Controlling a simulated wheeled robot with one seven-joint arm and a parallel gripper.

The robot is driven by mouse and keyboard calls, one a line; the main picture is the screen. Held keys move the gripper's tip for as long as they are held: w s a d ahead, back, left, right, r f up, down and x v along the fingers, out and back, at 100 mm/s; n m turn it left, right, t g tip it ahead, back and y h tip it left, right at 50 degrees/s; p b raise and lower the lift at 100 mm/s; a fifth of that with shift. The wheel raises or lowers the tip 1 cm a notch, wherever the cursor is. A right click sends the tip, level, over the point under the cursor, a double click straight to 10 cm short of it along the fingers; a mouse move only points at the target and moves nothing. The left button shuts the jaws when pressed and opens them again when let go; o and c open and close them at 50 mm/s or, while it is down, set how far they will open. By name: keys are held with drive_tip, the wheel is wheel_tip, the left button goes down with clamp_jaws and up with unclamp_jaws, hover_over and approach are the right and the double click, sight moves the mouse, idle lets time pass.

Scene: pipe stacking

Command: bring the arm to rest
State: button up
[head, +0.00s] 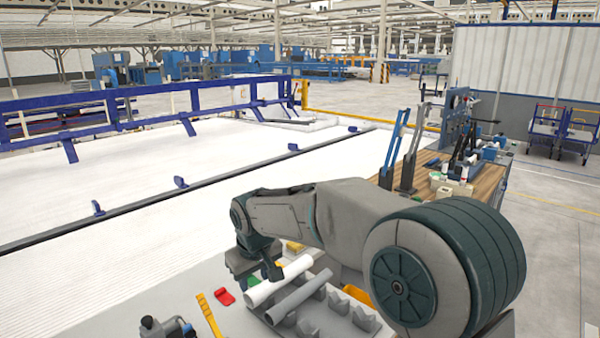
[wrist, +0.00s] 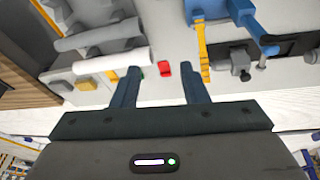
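My gripper (wrist: 156,85) shows in the wrist view with its two dark fingers apart and nothing between them. In the head view my gripper (head: 262,268) hangs over the near workbench at the end of my bent arm, beside a white pipe (head: 280,279). The white pipe also shows in the wrist view (wrist: 100,62), left of the fingers. A grey pipe (head: 298,299) lies parallel to it, on grey notched supports (head: 338,302). My gripper appears apart from both pipes. My arm hides part of the bench.
The pale bench (head: 225,318) carries a red piece (head: 224,297), a yellow strip (head: 209,314) and a dark clamp-like tool (head: 160,327). A yellow bin (head: 357,294) is partly hidden behind my arm. A wooden workbench (head: 427,172) with tools and bottles stands beyond my arm.

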drive_tip(key=s+d+r+m+h, duration=0.1)
drive_tip(key=s+d+m, duration=0.2)
drive_tip(key=s+d, duration=0.65)
drive_tip(key=s+d+r+m+h, duration=0.15)
drive_tip(key=s+d, duration=0.45)
drive_tip(key=d, duration=0.6)
drive_tip(key=s+d+f+m+y, duration=0.1)
drive_tip(key=s+d+f+m, duration=0.1)
drive_tip(key=s, duration=0.6)
drive_tip(key=shift+s+d+f+m, duration=0.2)
drive_tip(key=shift+s+d+m, duration=0.35)
drive_tip(key=shift+d, duration=0.65)
